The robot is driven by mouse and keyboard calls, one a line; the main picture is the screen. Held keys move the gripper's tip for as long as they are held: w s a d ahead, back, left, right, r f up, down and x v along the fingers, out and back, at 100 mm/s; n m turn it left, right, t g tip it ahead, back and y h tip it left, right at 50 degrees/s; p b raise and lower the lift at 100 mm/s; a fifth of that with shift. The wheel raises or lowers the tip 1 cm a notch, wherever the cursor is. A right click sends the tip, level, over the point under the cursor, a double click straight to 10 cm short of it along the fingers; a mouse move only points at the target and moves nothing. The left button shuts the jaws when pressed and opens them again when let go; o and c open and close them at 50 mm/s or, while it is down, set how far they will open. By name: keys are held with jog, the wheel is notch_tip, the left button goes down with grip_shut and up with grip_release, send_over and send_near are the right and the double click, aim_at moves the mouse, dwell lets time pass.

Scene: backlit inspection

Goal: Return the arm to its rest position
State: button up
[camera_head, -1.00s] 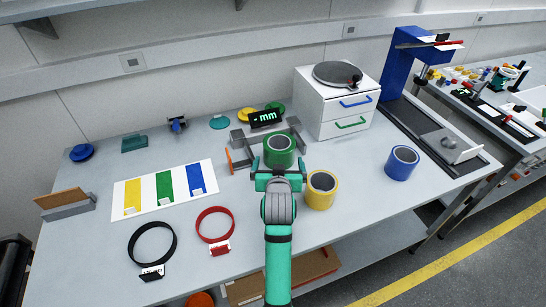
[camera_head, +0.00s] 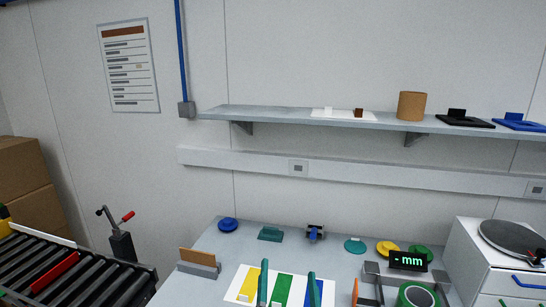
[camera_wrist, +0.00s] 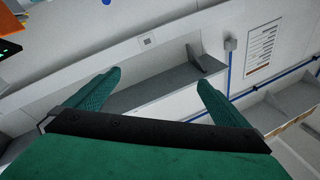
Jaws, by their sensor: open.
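My gripper (camera_head: 287,287) is at the bottom edge of the head view, its two teal fingers pointing up in front of the white card with yellow, green and blue stripes (camera_head: 240,284). In the wrist view my gripper (camera_wrist: 157,92) shows its fingers spread wide with nothing between them, facing the wall and shelf. The green ring (camera_head: 406,295) is at the lower right of the head view by the grey brackets, apart from my gripper and cut off by the frame edge. The rest of my arm is out of the head view.
A wall shelf (camera_head: 270,113) holds a brown cylinder (camera_head: 411,106) and small stands. A black display (camera_head: 408,261) and a white drawer unit (camera_head: 475,262) are at the right. A roller conveyor (camera_head: 75,276) lies at the left. Open air surrounds the fingers.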

jog(key=s+a+f+y, duration=0.1)
jog(key=s+a+f, duration=0.35)
jog(key=s, duration=0.45)
jog(key=s+a+f+y, duration=0.1)
jog(key=s+a+f, duration=0.4)
jog(key=s, duration=0.4)
jog(key=s+d+f+n+g, duration=0.1)
jog(key=s+f, duration=0.2)
jog(key=s, duration=0.6)
jog(key=s+d+f+n+g+h, duration=0.1)
jog(key=s+f, duration=0.3)
jog(key=s, duration=0.4)
jog(key=s+d+f+n+g, duration=0.3)
jog(key=s+f, duration=0.1)
jog(key=s, duration=0.5)
jog(key=shift+s+d+f+h, duration=0.2)
jog(key=shift+s+d+h, duration=0.05)
jog(key=shift+s+h, duration=0.15)
